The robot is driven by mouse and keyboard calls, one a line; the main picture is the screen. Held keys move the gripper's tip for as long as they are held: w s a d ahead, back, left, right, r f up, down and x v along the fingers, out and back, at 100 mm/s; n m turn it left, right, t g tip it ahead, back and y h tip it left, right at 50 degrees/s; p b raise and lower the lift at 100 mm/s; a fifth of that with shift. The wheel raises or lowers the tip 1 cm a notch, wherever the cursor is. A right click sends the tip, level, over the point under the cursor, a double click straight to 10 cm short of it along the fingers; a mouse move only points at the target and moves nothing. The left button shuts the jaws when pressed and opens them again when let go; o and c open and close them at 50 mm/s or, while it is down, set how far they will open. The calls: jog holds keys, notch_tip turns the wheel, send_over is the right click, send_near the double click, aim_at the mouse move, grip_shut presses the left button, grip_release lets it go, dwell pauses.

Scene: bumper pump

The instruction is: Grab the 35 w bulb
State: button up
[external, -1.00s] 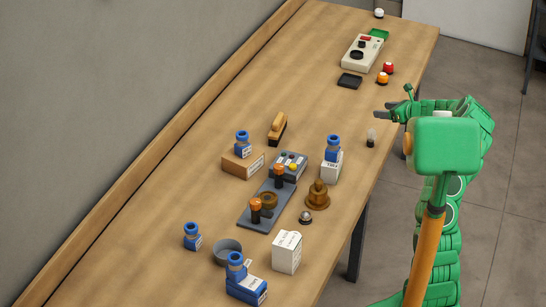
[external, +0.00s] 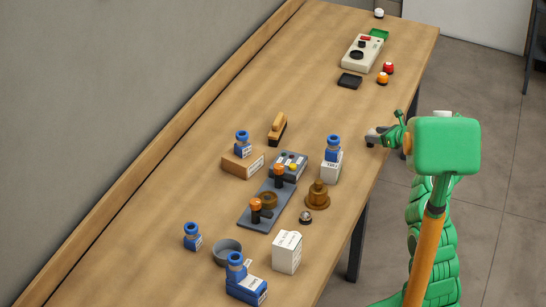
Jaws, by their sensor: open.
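A small clear bulb-like piece stands near the right edge of the table, where my gripper (external: 373,138) now is. My fingers are open and at the piece, low over the tabletop, and largely hide it. I cannot tell whether they touch it. Another small clear-topped piece with a dark base (external: 305,217) stands beside the brown stepped piece, well to the lower left of my gripper. No wattage marking is readable on either piece.
A blue bottle on a white box (external: 331,170) stands just left of my gripper. Orange (external: 382,79) and red (external: 388,68) domed pieces are farther up the table. A grey base with orange-topped posts (external: 264,204) fills the middle. The table between is clear.

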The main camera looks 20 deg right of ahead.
jog(key=shift+w+a+f, duration=0.3)
jog(key=shift+w+f, duration=0.15)
jog(key=shift+w, duration=0.1)
jog(key=shift+w+a+f, duration=0.3)
jog(key=shift+w+f, duration=0.1)
jog(key=shift+w, duration=0.1)
jog(key=shift+x, duration=0.9)
jog(key=shift+r, duration=0.1)
jog(key=c, duration=1)
jog(key=shift+c, duration=0.2)
